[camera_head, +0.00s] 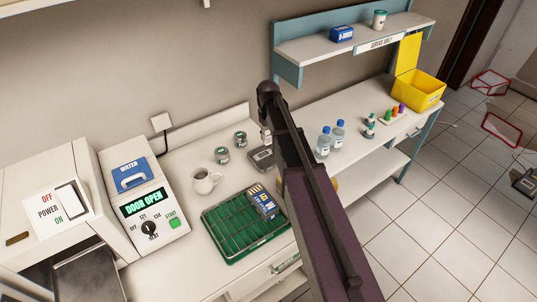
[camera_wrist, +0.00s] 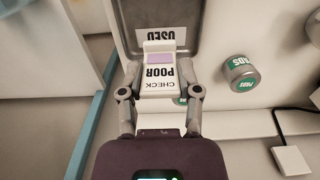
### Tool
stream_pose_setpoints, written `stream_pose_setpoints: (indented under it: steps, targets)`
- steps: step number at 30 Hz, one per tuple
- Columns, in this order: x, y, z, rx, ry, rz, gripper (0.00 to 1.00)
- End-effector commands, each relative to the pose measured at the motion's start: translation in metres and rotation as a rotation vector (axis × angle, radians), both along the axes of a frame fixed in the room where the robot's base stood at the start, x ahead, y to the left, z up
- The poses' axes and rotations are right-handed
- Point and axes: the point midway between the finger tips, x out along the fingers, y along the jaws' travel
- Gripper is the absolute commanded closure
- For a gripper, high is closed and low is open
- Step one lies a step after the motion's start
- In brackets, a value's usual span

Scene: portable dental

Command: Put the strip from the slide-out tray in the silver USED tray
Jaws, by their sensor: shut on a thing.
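My gripper (camera_wrist: 159,88) is shut on a white strip (camera_wrist: 158,77) in the wrist view. The strip has a lilac square and the printed words CHECK and POOR. The silver USED tray (camera_wrist: 193,38) lies just beyond and beneath the strip, its USED label upside down in this view. I cannot tell whether the strip touches the tray. In the head view the silver tray (camera_head: 261,160) shows on the counter, partly covered by my arm, and the gripper is mostly hidden. A metal slide-out tray (camera_head: 88,275) extends at the lower left; its visible part looks empty.
A white mug (camera_head: 204,181) and small green-labelled tins (camera_head: 240,138) stand left of the silver tray. A green rack (camera_head: 237,238) with a blue box (camera_head: 263,202) is in front. Blue-capped bottles (camera_head: 323,144) and a yellow bin (camera_head: 418,90) stand to the right.

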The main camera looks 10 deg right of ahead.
Motion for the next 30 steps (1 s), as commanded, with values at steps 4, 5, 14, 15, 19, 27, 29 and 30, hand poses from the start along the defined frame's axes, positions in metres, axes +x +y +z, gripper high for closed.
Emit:
stream_pose_setpoints:
  steps: [4,5,14,15,19,27,29,30]
  targets:
    - [0.0,0.0,-0.018,0.0,0.0,0.0,0.75]
    - [0.0,0.0,-0.021,0.0,0.0,0.0,0.75]
    - [0.0,0.0,-0.048,0.0,0.0,0.0,0.75]
    - [0.0,0.0,-0.05,0.0,0.0,0.0,0.75]
    - [0.0,0.0,-0.054,0.0,0.0,0.0,0.75]
    - [0.0,0.0,-0.054,0.0,0.0,0.0,0.75]
    - [0.0,0.0,-0.054,0.0,0.0,0.0,0.75]
    - [0.0,0.0,-0.054,0.0,0.0,0.0,0.75]
